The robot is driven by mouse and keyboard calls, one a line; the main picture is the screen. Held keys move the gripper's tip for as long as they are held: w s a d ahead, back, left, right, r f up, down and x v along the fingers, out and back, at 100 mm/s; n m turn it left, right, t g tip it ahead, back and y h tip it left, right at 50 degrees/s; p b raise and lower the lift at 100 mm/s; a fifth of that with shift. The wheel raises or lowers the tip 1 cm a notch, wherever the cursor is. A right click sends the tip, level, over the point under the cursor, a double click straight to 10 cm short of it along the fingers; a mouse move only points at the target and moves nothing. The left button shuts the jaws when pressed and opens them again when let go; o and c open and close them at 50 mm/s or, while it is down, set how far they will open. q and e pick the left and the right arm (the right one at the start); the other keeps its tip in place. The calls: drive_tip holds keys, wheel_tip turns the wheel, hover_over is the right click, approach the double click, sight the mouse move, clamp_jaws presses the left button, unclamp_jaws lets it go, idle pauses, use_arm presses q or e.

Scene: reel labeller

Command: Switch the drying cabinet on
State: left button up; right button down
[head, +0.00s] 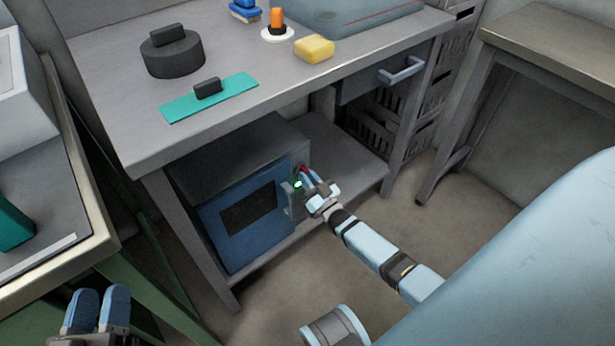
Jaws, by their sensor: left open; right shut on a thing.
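The drying cabinet (218,253) is a blue-fronted box with a grey top and a dark window. It stands on the lower shelf under the workbench. A small green light (298,185) glows at the right edge of its front. My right gripper (306,180) is at that edge, beside the light, and is shut on a small control there. A bit of red shows at its fingertips. The fingers mostly hide the control, so its position cannot be told. My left gripper (98,300) is open and empty at the lower left, away from the cabinet.
The workbench (120,110) carries a dark round block (172,58), a teal strip (235,94) and a yellow block (314,48). A drawer with a handle (402,70) hangs above the shelf. Dark crates (405,140) stand behind. A green-framed table is at left.

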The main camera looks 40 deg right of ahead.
drive_tip(key=c, duration=1.1)
unclamp_jaws()
drive_tip(key=shift+c, duration=0.2)
use_arm(q)
drive_tip(key=shift+r, duration=0.1)
wheel_tip(320, 180, up, 3)
drive_tip(key=shift+s+a+f+t+p, duration=0.15)
drive_tip(key=shift+t+p, duration=0.55)
drive_tip(key=shift+p, duration=0.4)
use_arm(e)
drive_tip(key=a+v, duration=0.1)
drive_tip(key=v, duration=1.2)
drive_tip(key=shift+s+d, duration=0.4)
drive_tip(key=shift+d, duration=0.15)
use_arm(q)
drive_tip(key=shift+s, duration=0.1)
use_arm(e)
drive_tip(key=shift+f, duration=0.15)
